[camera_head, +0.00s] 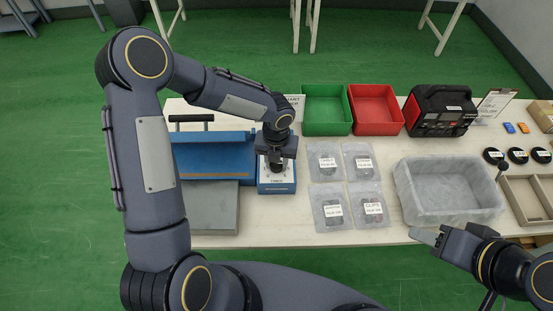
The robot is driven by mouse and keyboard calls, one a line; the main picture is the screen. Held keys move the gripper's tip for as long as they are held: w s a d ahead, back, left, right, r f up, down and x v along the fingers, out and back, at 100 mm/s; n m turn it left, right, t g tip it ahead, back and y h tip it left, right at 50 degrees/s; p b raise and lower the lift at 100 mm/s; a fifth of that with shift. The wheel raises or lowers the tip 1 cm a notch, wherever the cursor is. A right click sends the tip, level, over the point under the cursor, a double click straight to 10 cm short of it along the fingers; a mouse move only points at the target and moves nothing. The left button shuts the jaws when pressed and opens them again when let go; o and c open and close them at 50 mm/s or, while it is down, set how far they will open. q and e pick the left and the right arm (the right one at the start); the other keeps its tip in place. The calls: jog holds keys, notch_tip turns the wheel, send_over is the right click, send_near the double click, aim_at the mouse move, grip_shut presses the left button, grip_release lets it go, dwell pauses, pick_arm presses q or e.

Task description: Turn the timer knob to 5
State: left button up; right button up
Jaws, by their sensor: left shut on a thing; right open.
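The timer (276,186) is a small blue box with a pale top, standing on the table right of a larger blue machine. My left gripper (277,162) points down over its top and is shut on the timer knob, which is mostly hidden under the fingers. The dial marks are too small and covered to read. My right gripper (428,236) is open and empty at the table's front edge, below the clear bin.
A blue machine (212,155) with a grey plate stands left of the timer. Labelled bags (327,163) lie to its right. Green (327,128) and red (377,123) trays, a power unit (441,111) and a clear bin (448,214) stand further right.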

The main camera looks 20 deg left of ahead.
dwell(0.5)
pick_arm(q)
jog(key=o, duration=1)
jog(key=shift+r, duration=3.95)
